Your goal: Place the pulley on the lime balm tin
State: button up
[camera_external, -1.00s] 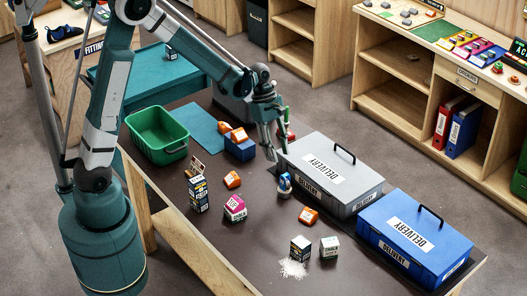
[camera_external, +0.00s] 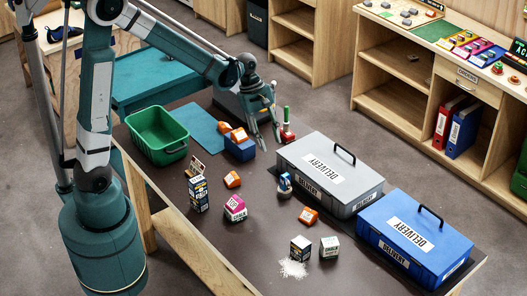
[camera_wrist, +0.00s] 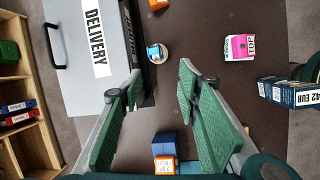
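A small blue-and-white item (camera_external: 285,183), which looks like the pulley, stands on the dark table beside the grey delivery box. It also shows in the wrist view (camera_wrist: 156,53) as a small round blue-and-white shape, beyond my fingertips. My gripper (camera_external: 266,140) is above the table, behind and left of this item. In the wrist view my gripper (camera_wrist: 160,82) has its two green-padded fingers apart, with nothing between them. I cannot make out a lime balm tin in either view.
A grey box (camera_external: 350,190) and a blue box (camera_external: 385,240) line the right side. A red item with a green handle (camera_external: 287,131) stands behind the grey box. A green bin (camera_external: 157,152), orange pieces (camera_external: 308,215) and several cartons (camera_external: 235,207) stand around the table.

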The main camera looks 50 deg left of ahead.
jog(key=s+a+r+m+t+y, duration=0.1)
jog(key=s+a+r+m, duration=0.3)
jog(key=s, duration=0.4)
jog(key=s+a+r+m+t+y, duration=0.1)
jog(key=s+a+r+m+t, duration=0.2)
jog(key=s, duration=0.5)
jog(key=s+a+r+m+t+y, duration=0.1)
jog(key=s+a+r+m+t, duration=0.1)
jog(key=s+a+r+m, duration=0.3)
jog(key=shift+s+a+r+m+y, duration=0.15)
jog(key=shift+s+r+m+y, duration=0.25)
jog(key=shift+s+r+m, duration=0.95)
jog(key=shift+s+f+m, duration=0.1)
jog(key=shift+f+m, duration=0.25)
jog(key=shift+m, duration=0.1)
jog(key=shift+f+b, duration=1.15)
